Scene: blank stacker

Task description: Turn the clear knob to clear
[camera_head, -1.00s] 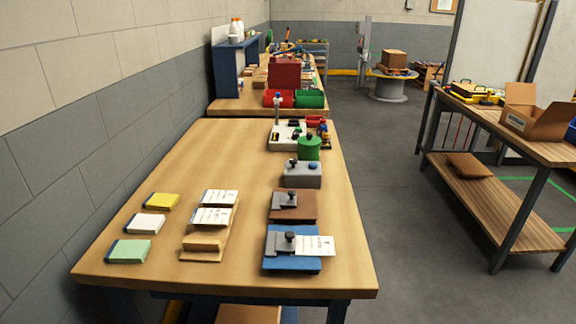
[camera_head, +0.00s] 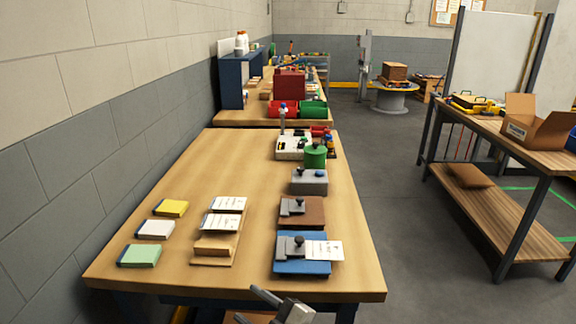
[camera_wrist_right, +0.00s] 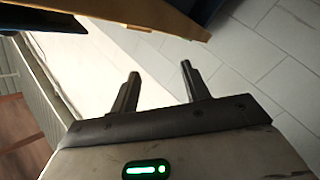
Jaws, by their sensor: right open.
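A grey box (camera_head: 309,186) stands on the wooden table, with a black knob (camera_head: 299,173) and a blue button (camera_head: 320,174) on top. A brown fixture (camera_head: 313,217) and a blue fixture (camera_head: 288,267) in front of it each carry a grey plate with a dark knob. The blue one's knob (camera_head: 299,241) stands beside a white card. I cannot read which knob is the clear one. My right gripper (camera_head: 247,304) is open and empty at the table's front edge, short of all the knobs. It also shows in the right wrist view (camera_wrist_right: 160,70), fingers apart. My left gripper is out of view.
Yellow, white and green card stacks (camera_head: 155,229) lie at the table's left. A wooden holder (camera_head: 211,249) with white cards is mid-table. A green round container (camera_head: 315,156) stands behind the grey box. The table's far left surface is clear.

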